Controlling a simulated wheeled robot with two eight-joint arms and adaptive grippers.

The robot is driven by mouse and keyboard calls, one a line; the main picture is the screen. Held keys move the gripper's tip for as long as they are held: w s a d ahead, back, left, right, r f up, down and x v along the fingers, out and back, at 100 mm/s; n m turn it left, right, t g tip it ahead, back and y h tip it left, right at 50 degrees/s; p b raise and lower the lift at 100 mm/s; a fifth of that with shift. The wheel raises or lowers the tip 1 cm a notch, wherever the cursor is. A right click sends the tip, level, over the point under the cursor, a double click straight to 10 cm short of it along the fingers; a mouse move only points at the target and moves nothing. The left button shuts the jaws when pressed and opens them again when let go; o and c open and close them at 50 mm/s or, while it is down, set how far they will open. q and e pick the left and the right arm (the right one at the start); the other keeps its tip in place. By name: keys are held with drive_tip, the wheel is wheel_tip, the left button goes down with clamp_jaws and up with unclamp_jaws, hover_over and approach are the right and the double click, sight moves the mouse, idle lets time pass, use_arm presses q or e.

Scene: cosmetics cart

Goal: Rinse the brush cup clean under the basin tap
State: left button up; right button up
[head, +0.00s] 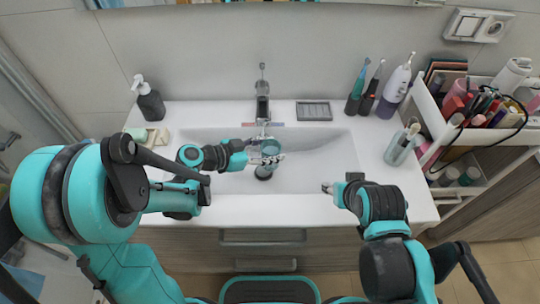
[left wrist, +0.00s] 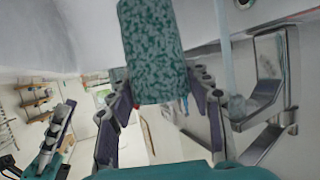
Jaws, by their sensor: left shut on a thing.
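The green speckled brush cup (left wrist: 155,50) is between the two fingers of my left gripper (left wrist: 165,95) in the left wrist view, and the gripper is shut on it. In the head view my left gripper (head: 270,161) is over the basin, just in front of the tap (head: 262,103). The tap also shows in the left wrist view (left wrist: 268,85), with a pale strip like running water beside the cup. My right gripper (head: 334,188) is over the basin's front right edge; its fingers are too small to read.
The white basin (head: 318,165) is open around the left gripper. A soap dispenser (head: 149,100) stands back left. A holder with brushes (head: 402,147), electric toothbrushes (head: 357,88) and a white-purple device (head: 394,88) stand right. The loaded cosmetics cart (head: 432,108) is at the far right.

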use_arm(q)
drive_tip(key=s+d+r+p, duration=0.1)
drive_tip(key=s+r+p, duration=0.2)
drive_tip(key=r, duration=0.1)
drive_tip(key=shift+s+d+r, duration=0.15)
drive_tip(key=shift+s+r, duration=0.2)
drive_tip(key=shift+r, duration=0.05)
idle(0.9)
drive_tip(key=shift+w+a+t, duration=0.3)
drive_tip(key=shift+w+a, duration=0.05)
drive_tip(key=shift+a, duration=0.1)
drive_tip(key=w+a+r+n+t+y, duration=0.1)
drive_tip(key=w+a+n+t+y, duration=0.2)
drive_tip(key=a, duration=0.6)
drive_tip(key=w+a+r+n+t+y, duration=0.1)
drive_tip(key=w+a+n+t+y, duration=0.2)
drive_tip(key=a+n, duration=0.3)
drive_tip(key=w+a+y, duration=0.1)
drive_tip(key=a, duration=0.2)
drive_tip(key=shift+a+r+y, duration=0.25)
drive_tip(key=shift+a+y, duration=0.15)
